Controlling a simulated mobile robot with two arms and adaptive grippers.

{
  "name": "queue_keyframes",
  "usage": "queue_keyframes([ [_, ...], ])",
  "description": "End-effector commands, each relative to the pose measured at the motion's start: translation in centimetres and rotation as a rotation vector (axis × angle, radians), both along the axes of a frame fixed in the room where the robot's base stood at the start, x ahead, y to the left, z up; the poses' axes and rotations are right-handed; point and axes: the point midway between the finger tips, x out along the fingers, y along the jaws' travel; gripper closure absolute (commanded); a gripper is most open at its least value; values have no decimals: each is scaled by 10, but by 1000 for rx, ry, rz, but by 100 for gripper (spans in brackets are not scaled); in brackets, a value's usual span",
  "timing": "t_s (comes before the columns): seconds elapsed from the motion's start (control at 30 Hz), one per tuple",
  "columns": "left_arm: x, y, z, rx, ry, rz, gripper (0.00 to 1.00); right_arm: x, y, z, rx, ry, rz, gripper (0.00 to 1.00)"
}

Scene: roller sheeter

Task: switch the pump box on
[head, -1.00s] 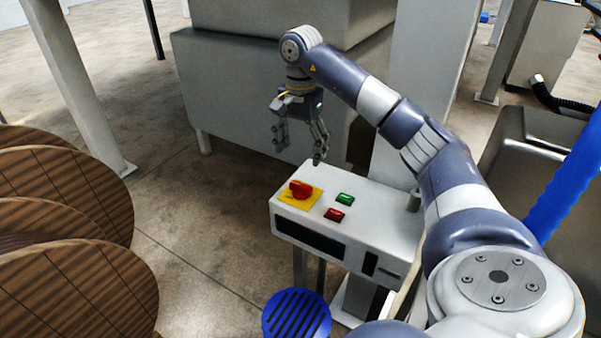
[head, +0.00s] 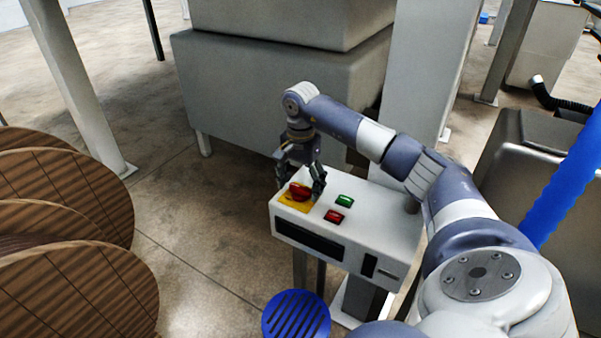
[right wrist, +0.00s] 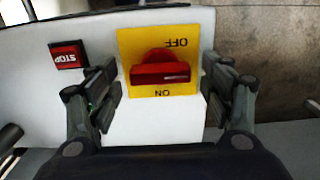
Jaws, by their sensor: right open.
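The white pump box (head: 360,220) stands in the middle of the head view. Its red rotary switch (head: 299,191) sits on a yellow plate (head: 294,206) at the box's left end. In the right wrist view the red knob (right wrist: 160,70) lies crosswise between the OFF and ON marks of the yellow plate (right wrist: 135,42). My right gripper (head: 300,193) is open, pointing down, with its fingers on either side of the knob. In the right wrist view both fingers stand apart from the knob. My left gripper is not in view.
A green button (head: 345,200) and a red button (head: 334,216) sit right of the switch; the red one reads STOP (right wrist: 68,56) in the wrist view. Wooden discs (head: 80,290) stand at the left. A large grey cabinet (head: 260,100) stands behind. A blue slotted disc (head: 296,316) is below the box.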

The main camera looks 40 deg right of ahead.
Motion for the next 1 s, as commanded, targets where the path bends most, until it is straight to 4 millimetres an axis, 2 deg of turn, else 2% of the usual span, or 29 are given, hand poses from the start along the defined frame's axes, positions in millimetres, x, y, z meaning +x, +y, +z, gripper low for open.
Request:
queue_keyframes([
  [0.07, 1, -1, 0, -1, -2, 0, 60, 0, 0, 0, 0, 0, 0, 29],
  [0.2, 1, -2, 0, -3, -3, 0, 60, 0, 0, 0, 0, 0, 0, 61],
  [0.27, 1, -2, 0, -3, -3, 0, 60, 0, 0, 0, 0, 0, 0, 71],
  [0.67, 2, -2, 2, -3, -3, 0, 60, 0, 0, 1, 0, 1, -42, 71],
  [1.0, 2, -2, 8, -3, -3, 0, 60, 0, 0, 1, -1, 2, -271, 71],
])
